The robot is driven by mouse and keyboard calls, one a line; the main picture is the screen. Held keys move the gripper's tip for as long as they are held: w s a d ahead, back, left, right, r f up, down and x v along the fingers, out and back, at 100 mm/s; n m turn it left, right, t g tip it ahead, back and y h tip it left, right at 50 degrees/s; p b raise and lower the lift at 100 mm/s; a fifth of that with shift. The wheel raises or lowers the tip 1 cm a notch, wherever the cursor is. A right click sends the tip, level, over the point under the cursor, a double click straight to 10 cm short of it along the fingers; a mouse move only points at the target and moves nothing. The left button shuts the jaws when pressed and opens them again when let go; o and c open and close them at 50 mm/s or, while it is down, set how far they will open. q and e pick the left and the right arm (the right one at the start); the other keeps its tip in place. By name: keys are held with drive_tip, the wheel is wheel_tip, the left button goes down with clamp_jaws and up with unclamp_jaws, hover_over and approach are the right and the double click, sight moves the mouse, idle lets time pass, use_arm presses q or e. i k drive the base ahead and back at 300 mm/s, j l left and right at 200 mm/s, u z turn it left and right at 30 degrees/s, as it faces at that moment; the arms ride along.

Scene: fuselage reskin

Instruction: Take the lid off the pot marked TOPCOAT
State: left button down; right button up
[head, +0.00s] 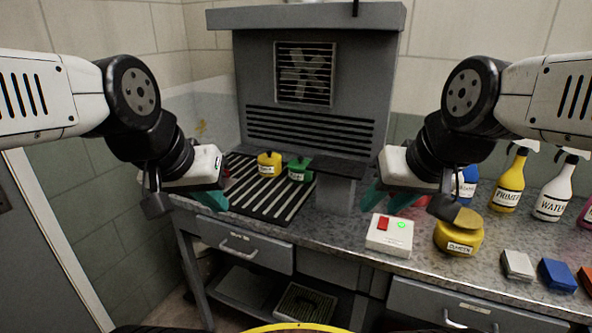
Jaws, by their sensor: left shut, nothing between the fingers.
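My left gripper (212,203) is shut and empty, above the bench's left end. My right gripper (380,207) has its teal fingers apart with nothing seen between them, above the bench left of the switch box. A yellow pot (269,165) with a dark lid and a green pot (298,171) with a green lid stand on the slatted grille, beyond and between the grippers. A larger yellow pot (459,238) stands at right, its lid partly behind my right wrist. A blue container (467,183) is partly hidden. I cannot read TOPCOAT on any label.
The slatted grille (262,200) lies before a grey extractor hood (318,120). A white box (390,235) with red and green buttons sits near the front edge. Spray bottles (509,182) and coloured blocks (557,274) stand at right. Red items are partly hidden behind both grippers.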

sight(298, 164)
drive_tip(key=i+j+z, duration=0.25)
drive_tip(key=j, duration=0.4)
drive_tip(key=i+j+z, duration=0.25)
drive_tip(key=i+j, duration=0.15)
drive_tip(key=j, duration=0.3)
drive_tip(key=i+j+z, duration=0.15)
drive_tip(key=j, duration=0.25)
drive_tip(key=j+z, duration=0.1)
drive_tip(key=j, duration=0.3)
drive_tip(key=i, duration=0.05)
